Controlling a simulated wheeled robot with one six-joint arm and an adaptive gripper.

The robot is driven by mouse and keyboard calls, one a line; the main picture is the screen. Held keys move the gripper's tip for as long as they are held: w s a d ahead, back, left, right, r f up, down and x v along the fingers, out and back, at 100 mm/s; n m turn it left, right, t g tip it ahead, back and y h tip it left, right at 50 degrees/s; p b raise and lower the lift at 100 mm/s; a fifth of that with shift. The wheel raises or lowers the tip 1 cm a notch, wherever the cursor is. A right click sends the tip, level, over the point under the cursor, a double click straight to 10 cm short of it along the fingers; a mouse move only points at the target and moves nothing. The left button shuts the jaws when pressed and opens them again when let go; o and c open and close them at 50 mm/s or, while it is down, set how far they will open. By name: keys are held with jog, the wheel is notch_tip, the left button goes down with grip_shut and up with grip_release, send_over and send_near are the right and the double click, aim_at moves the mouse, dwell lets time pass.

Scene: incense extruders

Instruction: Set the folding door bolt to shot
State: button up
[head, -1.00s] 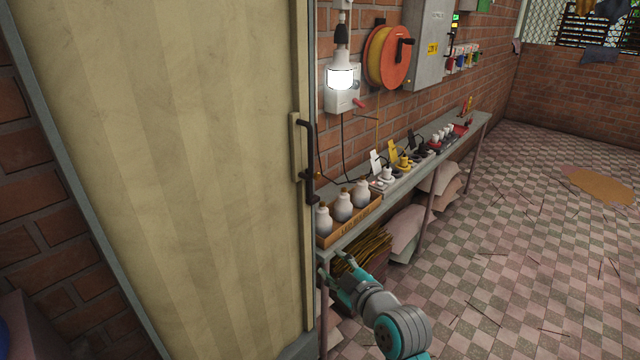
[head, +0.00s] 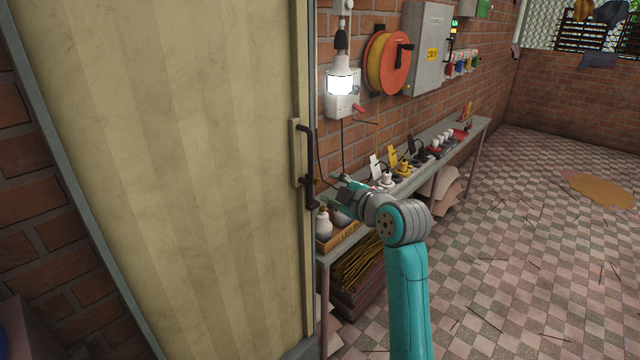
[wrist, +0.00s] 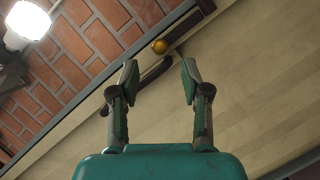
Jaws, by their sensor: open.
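The folding door (head: 180,150) is a tall cream panel filling the left of the head view. Its right edge carries a dark handle (head: 308,150), with a dark bolt-like fitting (head: 309,192) just below. In the wrist view a brass round knob (wrist: 159,46) sits by a dark bar (wrist: 188,24) on the door's edge strip, and another dark curved bar (wrist: 152,74) lies behind the left finger. My gripper (head: 333,190) is open and empty, right of the fitting and apart from it. In the wrist view my fingertips (wrist: 159,70) straddle the line to the knob. I cannot tell the bolt's position.
A narrow bench (head: 440,140) runs along the brick wall, holding a box of bulbs (head: 325,238) partly behind my gripper, plus plugs and switches. A lit bulb (head: 340,82) and an orange cable reel (head: 388,62) hang above. The tiled floor (head: 520,260) at right is largely open.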

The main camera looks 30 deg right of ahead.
aim_at(319, 182)
jog(key=x, duration=0.6)
jog(key=shift+w+f, duration=0.1)
jog(key=shift+w, duration=0.25)
grip_shut()
